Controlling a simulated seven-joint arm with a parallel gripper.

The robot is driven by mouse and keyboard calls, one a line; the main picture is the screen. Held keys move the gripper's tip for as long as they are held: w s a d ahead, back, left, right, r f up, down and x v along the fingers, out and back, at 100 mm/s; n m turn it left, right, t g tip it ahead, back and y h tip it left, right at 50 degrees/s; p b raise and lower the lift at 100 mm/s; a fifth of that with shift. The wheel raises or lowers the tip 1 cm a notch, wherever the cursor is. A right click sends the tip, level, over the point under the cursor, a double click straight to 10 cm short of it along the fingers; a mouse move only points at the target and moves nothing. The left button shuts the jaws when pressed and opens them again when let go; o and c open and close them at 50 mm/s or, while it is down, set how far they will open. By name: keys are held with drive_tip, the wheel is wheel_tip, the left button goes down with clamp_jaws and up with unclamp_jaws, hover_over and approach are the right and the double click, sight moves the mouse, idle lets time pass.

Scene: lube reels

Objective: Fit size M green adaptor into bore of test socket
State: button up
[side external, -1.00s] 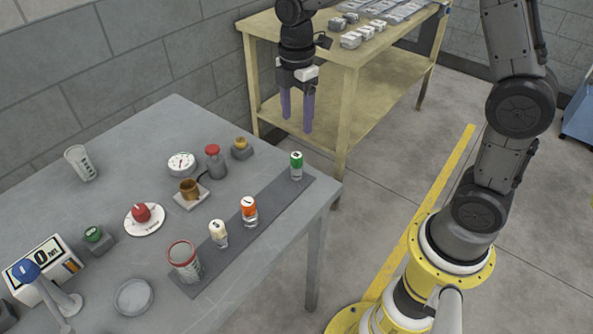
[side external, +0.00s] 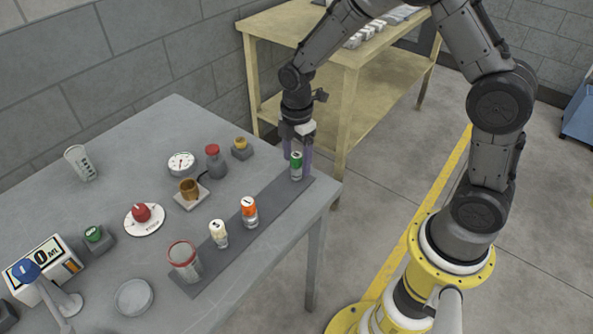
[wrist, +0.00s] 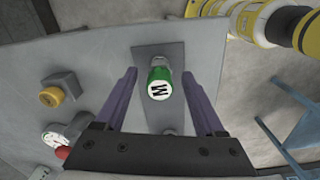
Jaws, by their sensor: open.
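The green adaptor (side external: 296,166), with a green top and clear lower part, stands upright at the far end of the dark grey strip. In the wrist view its green cap (wrist: 159,83) shows the letter M. My gripper (side external: 299,160) points down over it, open, with a purple finger on each side. In the wrist view my gripper (wrist: 159,74) has gaps between both fingers and the adaptor. A copper-coloured hollow cup on a white square plate (side external: 190,190) looks like the test socket; the frames do not confirm this.
An orange-topped adaptor (side external: 249,212) and a white one (side external: 219,234) stand on the strip (side external: 272,205), with a red-rimmed jar (side external: 184,262) at its near end. The table's right edge is close.

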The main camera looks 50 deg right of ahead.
sight(298, 155)
clamp_jaws()
idle(0.4)
drive_tip(key=shift+r, duration=0.1)
drive_tip(key=shift+r, duration=0.2)
drive_tip(key=r, duration=0.3)
drive_tip(key=shift+s+r, duration=0.1)
drive_tip(key=shift+s, duration=0.1)
drive_tip(key=s+r, duration=0.9)
drive_tip(key=s, duration=0.4)
drive_tip(key=shift+s+d, duration=0.15)
drive_tip(key=shift+s, duration=0.15)
